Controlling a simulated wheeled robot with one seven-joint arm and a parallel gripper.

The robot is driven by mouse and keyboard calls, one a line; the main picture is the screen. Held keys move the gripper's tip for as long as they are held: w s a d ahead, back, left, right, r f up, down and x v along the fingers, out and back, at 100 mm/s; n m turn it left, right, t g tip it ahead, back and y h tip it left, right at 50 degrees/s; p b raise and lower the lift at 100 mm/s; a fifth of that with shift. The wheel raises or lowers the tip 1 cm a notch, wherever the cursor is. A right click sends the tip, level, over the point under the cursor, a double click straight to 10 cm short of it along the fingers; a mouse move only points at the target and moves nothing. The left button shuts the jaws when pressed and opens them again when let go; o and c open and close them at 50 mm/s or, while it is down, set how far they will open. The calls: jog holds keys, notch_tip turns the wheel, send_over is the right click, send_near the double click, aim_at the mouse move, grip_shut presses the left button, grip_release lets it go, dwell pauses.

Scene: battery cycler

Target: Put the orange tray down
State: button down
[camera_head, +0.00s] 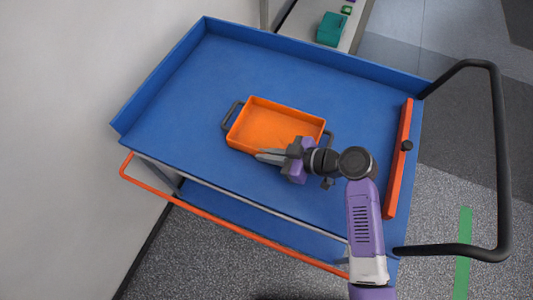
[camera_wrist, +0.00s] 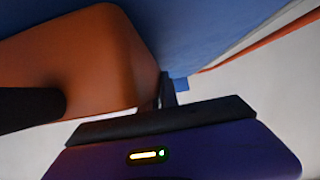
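The orange tray (camera_head: 272,122), a shallow box with dark handles at its ends, is over the blue cart top. Whether it rests on the surface or hangs just above is unclear. My gripper (camera_head: 262,156) reaches in from the right, its grey fingers along the tray's near side by the right corner. The fingers look close together, but I cannot make out the gap or any grip on the tray. In the wrist view, the tray's rounded orange corner (camera_wrist: 105,62) fills the upper left, with a dark bar (camera_wrist: 28,108) beside it.
The blue cart (camera_head: 190,102) has raised rims, an orange bar (camera_head: 399,160) at its right and a black push handle (camera_head: 500,150). Its top is bare around the tray. A teal box (camera_head: 331,29) stands on a bench beyond the far rim.

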jog(key=shift+f, duration=0.1)
jog(key=shift+f, duration=0.2)
jog(key=c, duration=1.6)
grip_release()
jog(key=shift+r, duration=0.1)
jog(key=shift+r, duration=0.15)
jog(key=b+v, duration=0.1)
jog(key=v, duration=1.1)
